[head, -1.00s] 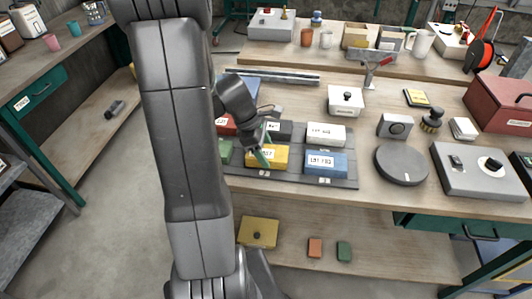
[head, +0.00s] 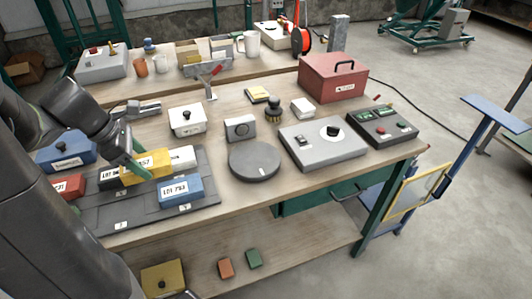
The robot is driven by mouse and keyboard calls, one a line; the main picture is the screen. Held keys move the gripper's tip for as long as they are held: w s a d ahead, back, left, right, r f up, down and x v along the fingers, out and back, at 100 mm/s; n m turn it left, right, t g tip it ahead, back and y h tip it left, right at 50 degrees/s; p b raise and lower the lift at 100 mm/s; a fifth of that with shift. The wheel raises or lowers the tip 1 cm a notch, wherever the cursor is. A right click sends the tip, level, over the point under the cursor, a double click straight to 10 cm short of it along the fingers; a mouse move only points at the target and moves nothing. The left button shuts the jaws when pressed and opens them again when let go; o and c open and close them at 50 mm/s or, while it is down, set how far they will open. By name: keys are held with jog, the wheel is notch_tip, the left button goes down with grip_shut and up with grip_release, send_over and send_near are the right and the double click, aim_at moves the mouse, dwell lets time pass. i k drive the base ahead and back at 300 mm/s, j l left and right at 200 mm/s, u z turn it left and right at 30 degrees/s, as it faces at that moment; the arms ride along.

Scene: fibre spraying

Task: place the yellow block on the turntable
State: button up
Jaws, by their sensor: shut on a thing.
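The yellow block (head: 152,162) has a white lot label and is in my gripper (head: 132,163), whose green fingers are shut on it. The block appears raised over the dark tray (head: 115,222), in front of part of the white block. The fingers hide part of its face. The turntable (head: 254,161) is a flat, dark grey round disc on the bench, right of the tray and apart from the block. Its top is bare.
The tray holds a blue block (head: 180,190), a black block (head: 112,179), a white block (head: 183,157) and a red block (head: 69,187). A grey dial box (head: 239,128) stands behind the turntable. A grey control box (head: 322,145) stands to its right.

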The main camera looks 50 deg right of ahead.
aim_at(255, 158)
jog(key=k+l, duration=0.1)
jog(key=l, duration=0.25)
jog(key=k+l, duration=0.1)
jog(key=l, duration=0.2)
jog(key=k+l, duration=0.1)
jog(key=l, duration=0.25)
jog(key=k+l, duration=0.15)
jog(key=l, duration=0.15)
